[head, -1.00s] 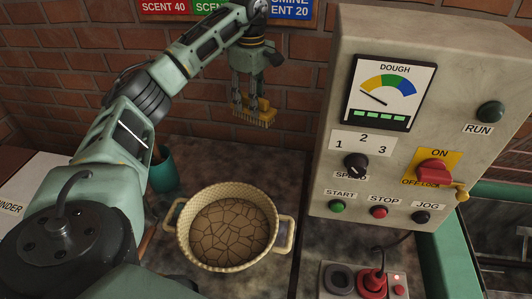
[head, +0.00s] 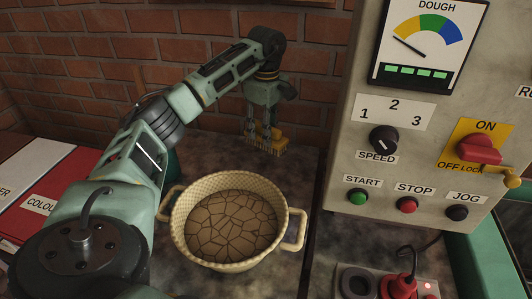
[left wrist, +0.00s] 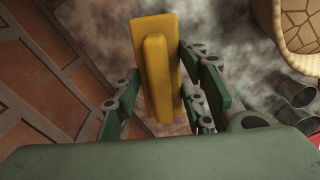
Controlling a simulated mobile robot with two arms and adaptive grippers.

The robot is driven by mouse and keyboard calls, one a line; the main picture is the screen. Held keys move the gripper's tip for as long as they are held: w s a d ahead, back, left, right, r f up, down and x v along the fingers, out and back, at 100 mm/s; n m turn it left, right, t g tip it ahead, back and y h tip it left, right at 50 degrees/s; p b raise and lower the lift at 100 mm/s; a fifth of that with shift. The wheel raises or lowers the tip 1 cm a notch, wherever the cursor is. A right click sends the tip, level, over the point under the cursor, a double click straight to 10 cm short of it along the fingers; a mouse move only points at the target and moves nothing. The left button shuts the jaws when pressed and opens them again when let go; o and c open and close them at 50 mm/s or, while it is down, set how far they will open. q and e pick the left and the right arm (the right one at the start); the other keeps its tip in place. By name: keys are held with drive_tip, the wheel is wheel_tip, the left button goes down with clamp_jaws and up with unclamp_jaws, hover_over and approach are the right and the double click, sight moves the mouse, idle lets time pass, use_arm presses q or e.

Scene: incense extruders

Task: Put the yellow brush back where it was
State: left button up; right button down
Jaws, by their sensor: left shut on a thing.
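The yellow brush (head: 268,140) is held by my left gripper (head: 263,130) behind the basket, close to the brick wall, with its bristles pointing down. In the left wrist view, the brush (left wrist: 157,70) stands between the green fingers of the left gripper (left wrist: 160,95), which is shut on it. The brush is near the dark mottled worktop (head: 300,165); I cannot tell whether its bristles touch it. My right gripper is out of view.
A cream basket (head: 182,222) full of cracked brown dough stands in front of the brush. The grey control box (head: 345,195) rises to the right. Red and white binders (head: 50,200) lie at the left. A socket box with a red plug (head: 403,285) sits at the front right.

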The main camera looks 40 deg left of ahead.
use_arm(q)
wheel_tip(320, 180, down, 8)
drive_tip(key=shift+f, duration=0.25)
drive_tip(key=o, duration=1.1)
drive_tip(key=shift+f, duration=0.1)
wheel_tip(320, 180, up, 12)
drive_tip(key=shift+r, duration=0.15)
idle(0.4)
